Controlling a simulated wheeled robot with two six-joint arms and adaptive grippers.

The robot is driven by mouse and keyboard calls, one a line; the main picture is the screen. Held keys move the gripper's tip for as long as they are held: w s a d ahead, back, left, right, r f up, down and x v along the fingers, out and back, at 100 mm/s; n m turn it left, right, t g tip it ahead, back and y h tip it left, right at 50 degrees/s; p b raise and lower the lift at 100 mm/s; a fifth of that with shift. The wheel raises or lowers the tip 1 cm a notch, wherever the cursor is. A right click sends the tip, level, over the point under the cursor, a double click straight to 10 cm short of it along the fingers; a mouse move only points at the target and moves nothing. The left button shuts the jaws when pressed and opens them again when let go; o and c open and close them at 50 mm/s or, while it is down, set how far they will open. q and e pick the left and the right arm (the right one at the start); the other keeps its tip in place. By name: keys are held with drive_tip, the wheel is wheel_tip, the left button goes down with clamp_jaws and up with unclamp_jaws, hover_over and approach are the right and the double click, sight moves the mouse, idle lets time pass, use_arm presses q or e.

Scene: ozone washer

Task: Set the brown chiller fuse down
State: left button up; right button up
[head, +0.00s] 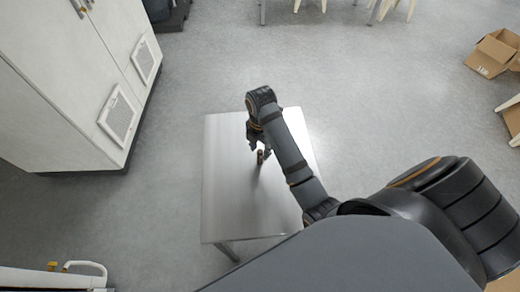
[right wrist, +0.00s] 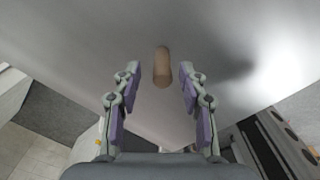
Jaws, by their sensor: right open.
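The brown chiller fuse (right wrist: 162,67) is a small cylinder on the grey metal table. In the right wrist view it lies ahead of and between the two finger pads, with a clear gap on both sides. In the head view the fuse (head: 260,158) is a small dark brown shape at the fingertips, partly hidden by them. My right gripper (head: 262,148) is open above the table; its fingers also show in the right wrist view (right wrist: 160,88). The table top (head: 228,200) is otherwise bare. My left gripper is not in view.
A white cabinet (head: 70,75) with vents stands to the left of the table. Cardboard boxes (head: 492,52) lie on the floor at the far right. Chair and table legs show at the top edge. The grey floor (head: 190,95) around the table is mostly clear.

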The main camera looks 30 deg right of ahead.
wheel_tip(320, 180, up, 11)
drive_tip(key=p, duration=0.9)
drive_tip(key=shift+f, duration=0.2)
